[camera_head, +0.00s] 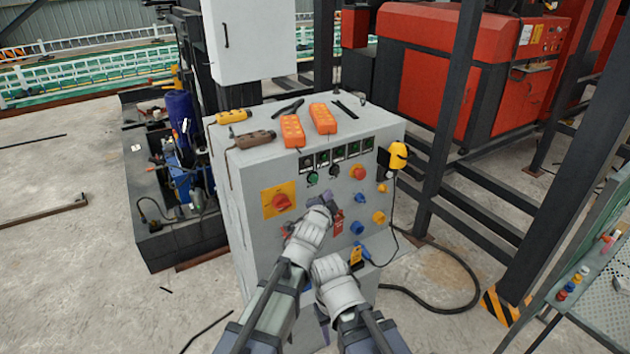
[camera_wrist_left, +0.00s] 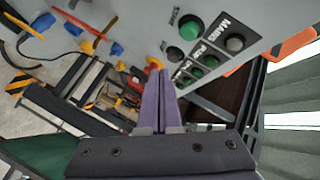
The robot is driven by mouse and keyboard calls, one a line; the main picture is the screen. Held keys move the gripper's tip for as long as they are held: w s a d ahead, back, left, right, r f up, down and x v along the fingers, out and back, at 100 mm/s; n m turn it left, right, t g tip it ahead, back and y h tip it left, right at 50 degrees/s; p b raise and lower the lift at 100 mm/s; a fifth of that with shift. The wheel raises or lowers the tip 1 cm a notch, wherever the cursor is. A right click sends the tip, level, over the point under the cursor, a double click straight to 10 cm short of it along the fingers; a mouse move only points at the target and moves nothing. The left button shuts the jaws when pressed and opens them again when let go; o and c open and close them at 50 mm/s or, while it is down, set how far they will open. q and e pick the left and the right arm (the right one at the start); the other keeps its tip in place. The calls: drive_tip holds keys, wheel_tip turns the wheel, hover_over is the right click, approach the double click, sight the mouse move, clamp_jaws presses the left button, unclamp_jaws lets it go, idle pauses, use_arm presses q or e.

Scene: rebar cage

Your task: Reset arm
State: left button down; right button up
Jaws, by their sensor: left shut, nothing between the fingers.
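My left gripper (camera_head: 334,212) is in front of the sloped face of a grey control cabinet (camera_head: 245,180), close to its knobs and sockets. In the left wrist view its two purple fingers (camera_wrist_left: 160,98) lie together with nothing between them. I cannot tell whether the fingertips touch the panel. My right arm's white wrist (camera_head: 338,285) is beside and below the left one, low in front of the cabinet. The right fingers are mostly hidden, so their opening does not show.
The panel carries a red rotary switch (camera_head: 280,201), a green button (camera_head: 313,178) and blue and yellow sockets. Orange remotes (camera_head: 322,118) lie on the cabinet top. A yellow lamp-like fixture (camera_head: 397,155) sticks out at the right. A black cable (camera_head: 455,309) and dark steel posts stand right.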

idle(0.3)
use_arm(q)
drive_tip(key=s+a+f+n+g+y, duration=0.2)
drive_tip(key=s+a+f+n+g, duration=0.35)
drive_tip(key=s+a+f, duration=0.35)
drive_tip(key=s+a+f+n+g+y, duration=0.2)
drive_tip(key=s+a+f+n+g, duration=0.45)
drive_tip(key=a, duration=0.45)
drive_tip(key=s+a+f+n+g, duration=0.2)
drive_tip(key=s, duration=0.8)
drive_tip(key=s+d+m+g+y, duration=0.1)
drive_tip(key=s+d+m, duration=0.2)
drive_tip(key=d, duration=0.8)
drive_tip(key=shift+s+r, duration=0.3)
drive_tip(key=shift+s, duration=0.8)
